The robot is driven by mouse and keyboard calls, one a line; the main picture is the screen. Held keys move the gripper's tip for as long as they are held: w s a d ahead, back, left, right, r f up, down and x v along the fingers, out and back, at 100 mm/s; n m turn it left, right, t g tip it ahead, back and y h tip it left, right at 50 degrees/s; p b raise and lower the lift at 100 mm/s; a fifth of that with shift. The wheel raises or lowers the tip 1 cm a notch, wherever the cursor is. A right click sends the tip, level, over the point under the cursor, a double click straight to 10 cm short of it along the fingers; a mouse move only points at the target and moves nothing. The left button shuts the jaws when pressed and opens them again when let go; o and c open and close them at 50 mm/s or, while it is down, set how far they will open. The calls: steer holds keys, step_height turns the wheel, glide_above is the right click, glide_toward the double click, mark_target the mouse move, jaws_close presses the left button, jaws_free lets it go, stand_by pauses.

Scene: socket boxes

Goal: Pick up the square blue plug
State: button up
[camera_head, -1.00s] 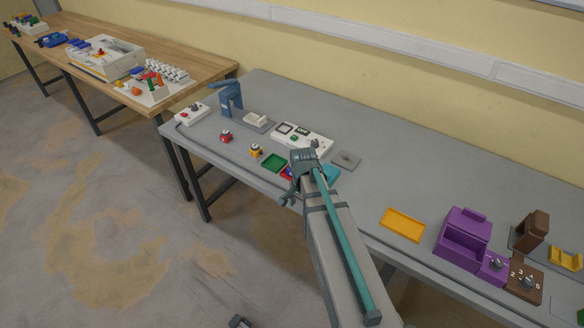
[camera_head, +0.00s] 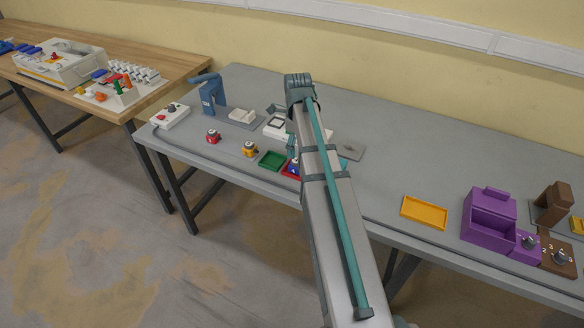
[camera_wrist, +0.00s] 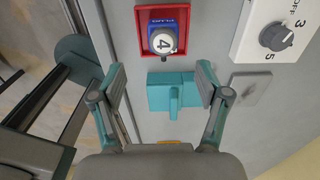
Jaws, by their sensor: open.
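The blue plug (camera_wrist: 177,20) sits in a red tray (camera_wrist: 144,58) at the top middle of the wrist view. Its white round top is marked 4. In the head view the blue plug (camera_head: 293,168) is partly hidden by my arm, and little of the red tray (camera_head: 285,173) shows. My gripper (camera_wrist: 162,74) is open and empty, its fingers apart on either side below the tray in the wrist view. A teal block with a raised handle (camera_wrist: 158,94) appears between the fingers. In the head view my gripper (camera_head: 285,128) is over the table, partly hidden by my wrist.
A white panel with a dark dial (camera_wrist: 284,36) lies right of the red tray in the wrist view. In the head view a red plug (camera_head: 213,136), a yellow plug (camera_head: 250,149) and a green tray (camera_head: 272,160) lie to the left. An orange tray (camera_head: 424,212) and purple box (camera_head: 490,213) are right.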

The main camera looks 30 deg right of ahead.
mark_target(296, 160)
step_height(296, 160, down, 2)
steer(key=shift+s+f, duration=0.1)
steer(key=shift+w+f+p, duration=0.2)
steer(key=shift+f+p, duration=0.4)
steer(key=shift+f, duration=1.05)
steer(key=shift+w+f+p, duration=0.15)
steer(key=shift+f+p, duration=0.45)
steer(key=shift+f, duration=1)
steer(key=shift+c, duration=0.3)
steer(key=c, duration=1.3)
